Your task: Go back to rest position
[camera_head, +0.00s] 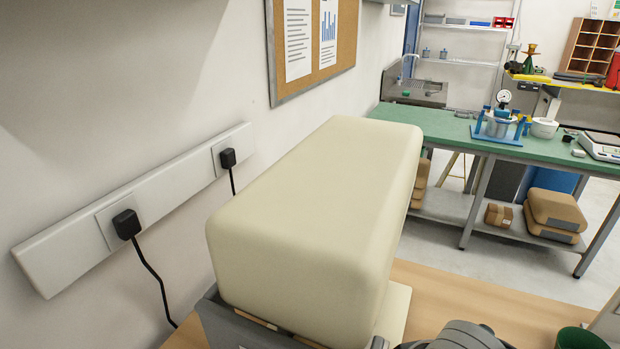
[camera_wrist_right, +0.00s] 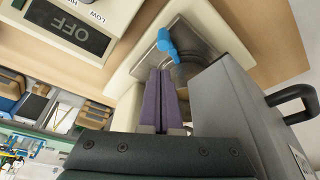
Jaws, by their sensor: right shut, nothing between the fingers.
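My right gripper shows in the right wrist view as two purple fingers (camera_wrist_right: 161,74) pressed together, with nothing between them. The fingertips are close to a blue object (camera_wrist_right: 172,47) beside a metal plate (camera_wrist_right: 192,52) on a cream machine; I cannot tell whether they touch it. In the head view, no gripper fingers are visible. A dark grey rounded part at the bottom edge may be my arm. My left gripper is in neither view.
A large cream machine housing (camera_head: 320,185) stands on the wooden table (camera_head: 450,300) by the wall. A panel reading OFF (camera_wrist_right: 66,30) and a grey box with a black handle (camera_wrist_right: 292,103) flank the fingers. A green bench (camera_head: 440,123) stands behind; a green cup (camera_head: 580,339) is at lower right.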

